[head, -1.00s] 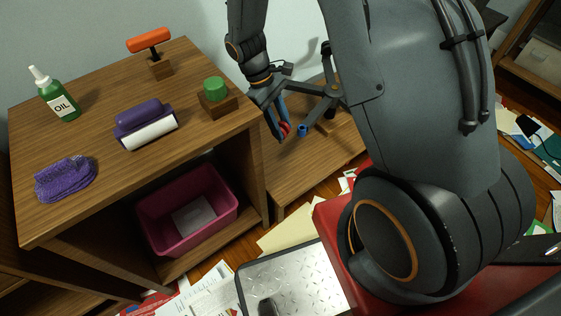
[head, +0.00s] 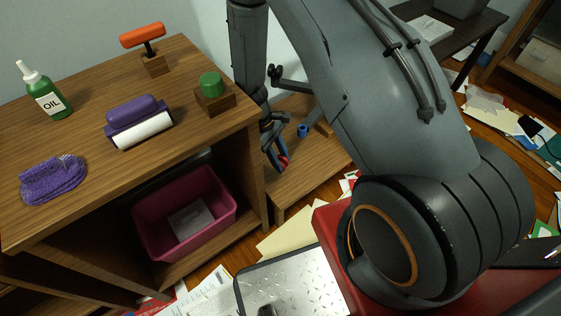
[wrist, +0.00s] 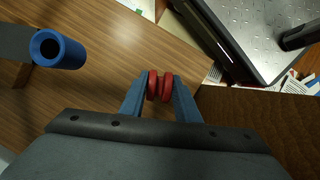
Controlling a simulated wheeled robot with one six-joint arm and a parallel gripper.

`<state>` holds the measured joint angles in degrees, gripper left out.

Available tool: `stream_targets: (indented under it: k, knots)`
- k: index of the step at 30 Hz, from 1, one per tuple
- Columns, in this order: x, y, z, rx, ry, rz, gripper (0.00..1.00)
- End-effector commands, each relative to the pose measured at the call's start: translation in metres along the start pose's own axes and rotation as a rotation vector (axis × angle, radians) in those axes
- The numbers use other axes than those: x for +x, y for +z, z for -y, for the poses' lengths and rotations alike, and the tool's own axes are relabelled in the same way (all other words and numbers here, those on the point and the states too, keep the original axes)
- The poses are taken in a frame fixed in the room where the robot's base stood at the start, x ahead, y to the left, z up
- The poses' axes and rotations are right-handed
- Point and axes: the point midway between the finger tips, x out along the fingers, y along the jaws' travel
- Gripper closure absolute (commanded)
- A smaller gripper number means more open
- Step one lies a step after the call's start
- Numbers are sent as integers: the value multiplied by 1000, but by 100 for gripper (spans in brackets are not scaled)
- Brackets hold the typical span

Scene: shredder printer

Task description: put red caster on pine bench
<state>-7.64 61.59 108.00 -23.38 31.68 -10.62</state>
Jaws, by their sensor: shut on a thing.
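My gripper (head: 279,158) is shut on the red caster (head: 284,161). In the wrist view the two red wheels of the caster (wrist: 160,86) sit between the blue fingertips of my gripper (wrist: 160,92). The low wooden bench (head: 315,165), which I take as the pine bench, lies under and beside the gripper; its plain top (wrist: 120,50) also shows in the wrist view. The caster is over the bench near its edge. I cannot tell whether it touches the top.
The taller wooden cabinet (head: 85,185) is close on the left, with a magenta bin (head: 185,230) inside. Papers and a metal-topped platform (head: 290,285) lie in front.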

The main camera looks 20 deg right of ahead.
Motion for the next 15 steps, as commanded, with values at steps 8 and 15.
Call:
stream_targets:
  k: [8,15]
  knots:
    - [10,-4,0,0,0,0,100]
    - [12,-5,0,0,0,0,63]
